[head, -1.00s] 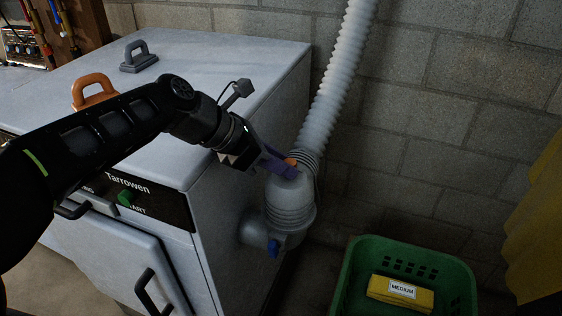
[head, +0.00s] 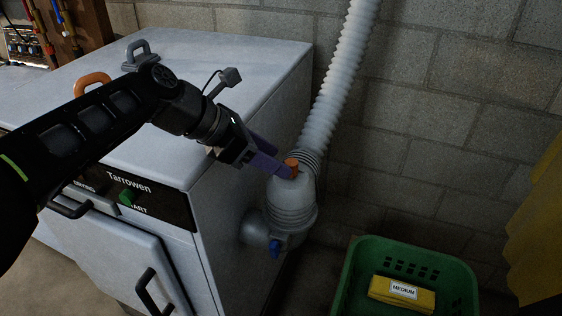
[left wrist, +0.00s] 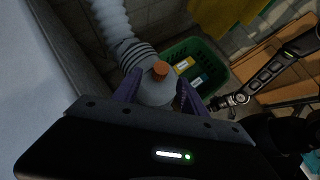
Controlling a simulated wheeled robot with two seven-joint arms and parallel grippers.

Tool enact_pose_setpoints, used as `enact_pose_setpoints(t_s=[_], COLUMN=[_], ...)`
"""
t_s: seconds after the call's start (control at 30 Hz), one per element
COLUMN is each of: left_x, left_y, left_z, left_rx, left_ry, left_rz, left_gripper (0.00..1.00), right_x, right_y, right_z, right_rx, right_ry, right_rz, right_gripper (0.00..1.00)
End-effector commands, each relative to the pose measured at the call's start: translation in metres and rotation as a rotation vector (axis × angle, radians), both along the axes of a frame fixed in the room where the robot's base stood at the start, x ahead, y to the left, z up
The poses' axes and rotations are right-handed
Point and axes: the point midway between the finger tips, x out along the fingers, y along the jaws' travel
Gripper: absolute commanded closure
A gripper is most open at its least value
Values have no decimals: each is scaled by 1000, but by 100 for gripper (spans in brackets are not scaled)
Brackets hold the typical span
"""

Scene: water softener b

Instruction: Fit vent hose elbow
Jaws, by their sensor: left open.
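The vent hose elbow (head: 291,200) is a grey rounded fitting with an orange knob (head: 292,166) on top. It sits at the lower end of the pale corrugated hose (head: 336,85), beside the white machine. Below it is a grey pipe stub with a blue lever (head: 274,247). My left gripper (head: 283,172) is open at the top of the elbow. In the left wrist view its purple fingers lie either side of the elbow (left wrist: 157,92), with the orange knob between them. Contact cannot be told. My right arm shows in the left wrist view, its gripper (left wrist: 232,100) small and dark.
The white machine (head: 235,85) fills the left, with handles on its top and a green button (head: 127,197) in front. A green crate (head: 455,277) holding a yellow item labelled MEDIUM (head: 402,292) stands on the lower right. A block wall is behind; yellow cloth (head: 540,225) hangs at right.

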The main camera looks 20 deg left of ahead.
Motion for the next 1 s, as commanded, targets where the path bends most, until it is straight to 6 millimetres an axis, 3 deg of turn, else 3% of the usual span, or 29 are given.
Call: enact_pose_setpoints(t_s=[0.3, 1.0], left_x=[-23, -24], left_y=[22, 23], left_z=[31, 32], left_rx=[0, -1], left_ry=[-2, 0], left_rz=[1, 1], left_gripper=[50, 50], right_x=[0, 0], right_y=[0, 0], right_z=[-1, -1], right_rx=[0, 0], right_ry=[0, 0], right_rz=[0, 0], right_gripper=[33, 33])
